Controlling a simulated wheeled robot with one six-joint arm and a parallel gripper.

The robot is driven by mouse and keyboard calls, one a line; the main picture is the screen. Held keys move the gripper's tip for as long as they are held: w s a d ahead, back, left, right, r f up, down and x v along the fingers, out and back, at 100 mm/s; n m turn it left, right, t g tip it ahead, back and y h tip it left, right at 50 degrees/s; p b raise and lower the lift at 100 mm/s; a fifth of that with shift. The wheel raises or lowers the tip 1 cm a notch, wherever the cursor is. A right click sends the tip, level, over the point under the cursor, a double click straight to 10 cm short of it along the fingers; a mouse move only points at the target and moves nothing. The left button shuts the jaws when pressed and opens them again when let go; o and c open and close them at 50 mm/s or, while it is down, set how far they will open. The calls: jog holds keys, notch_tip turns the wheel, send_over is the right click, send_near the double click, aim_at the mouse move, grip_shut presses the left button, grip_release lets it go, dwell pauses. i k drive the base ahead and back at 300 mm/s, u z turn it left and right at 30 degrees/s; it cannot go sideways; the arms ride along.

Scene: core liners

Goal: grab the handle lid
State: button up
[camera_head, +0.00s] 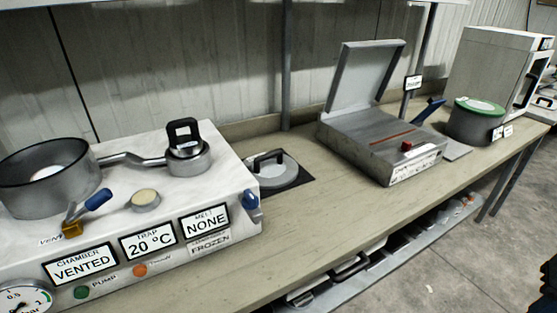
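A round grey lid (277,172) with a dark arched handle lies on a black mat (304,180) on the bench, just right of the white vacuum unit. A smaller metal pot (189,160) on top of that unit also has a lid with a black upright handle; a metal pipe joins it to an open round chamber (46,187) at the left. My gripper is not in view. A dark shape (547,285) at the lower right edge is cut off, and I cannot tell what it is.
The white unit (140,215) carries a blue-handled valve and display plates. A metal box (375,140) with its cover raised stands further right, then a green-topped grey pot (474,122) and a white cabinet (490,70). The bench front (290,232) is clear. A shelf post (287,70) rises behind.

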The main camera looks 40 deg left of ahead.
aim_at(274, 169)
jog(key=u, duration=0.3)
jog(key=i, duration=0.7)
jog(key=u, duration=1.3)
jog(key=i, duration=0.65)
jog(key=u, duration=0.65)
